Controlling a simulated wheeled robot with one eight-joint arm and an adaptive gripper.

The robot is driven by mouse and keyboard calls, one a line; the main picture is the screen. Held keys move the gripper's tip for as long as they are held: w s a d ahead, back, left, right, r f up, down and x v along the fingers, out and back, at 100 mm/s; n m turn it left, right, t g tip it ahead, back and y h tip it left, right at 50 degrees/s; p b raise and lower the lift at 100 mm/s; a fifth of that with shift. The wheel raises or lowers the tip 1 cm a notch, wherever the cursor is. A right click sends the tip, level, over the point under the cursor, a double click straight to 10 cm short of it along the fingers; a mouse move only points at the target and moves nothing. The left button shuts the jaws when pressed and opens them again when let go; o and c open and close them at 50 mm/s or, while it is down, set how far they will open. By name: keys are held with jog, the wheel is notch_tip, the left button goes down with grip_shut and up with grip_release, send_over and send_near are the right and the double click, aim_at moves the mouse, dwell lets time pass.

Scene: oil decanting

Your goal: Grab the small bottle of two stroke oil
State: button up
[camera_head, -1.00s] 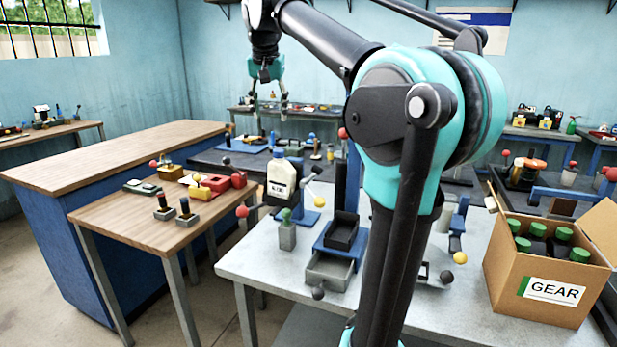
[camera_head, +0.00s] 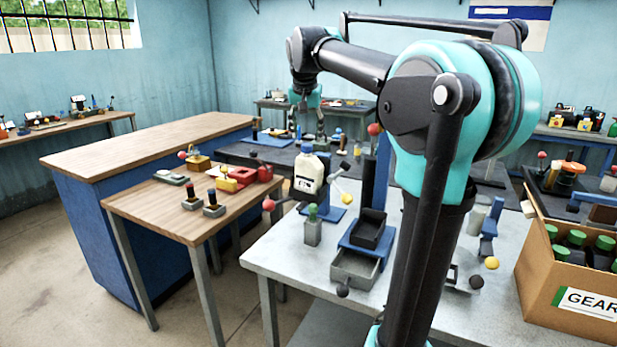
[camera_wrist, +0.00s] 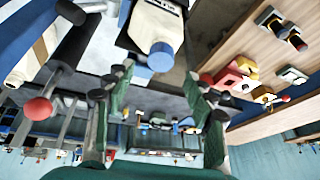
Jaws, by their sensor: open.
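A white bottle with a blue cap (camera_head: 310,180) stands upright near the left edge of the grey workbench. Its dark label is too small to read. In the wrist view the same bottle (camera_wrist: 155,22) shows at the top, with its blue cap toward my fingers. My gripper (camera_head: 309,137) points down in the head view, over the area of the bottle's cap. Its fingers are spread with nothing between them, and in the wrist view the gap (camera_wrist: 157,80) lies just below the cap. I cannot tell whether any finger touches the bottle.
On the bench are a grey block with a green top (camera_head: 312,230), a blue stand with a dark tray (camera_head: 370,232) and levers with coloured balls. A GEAR carton (camera_head: 560,280) with green-capped bottles stands at right. A wooden table (camera_head: 160,215) with red and yellow tools stands left.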

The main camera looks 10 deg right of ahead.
aim_at(307, 145)
jog(key=shift+s+x, duration=0.15)
jog(key=shift+x, duration=1.15)
jog(key=shift+s+x, duration=0.15)
jog(key=shift+x, duration=1.2)
jog(key=shift+a, duration=0.1)
grip_shut()
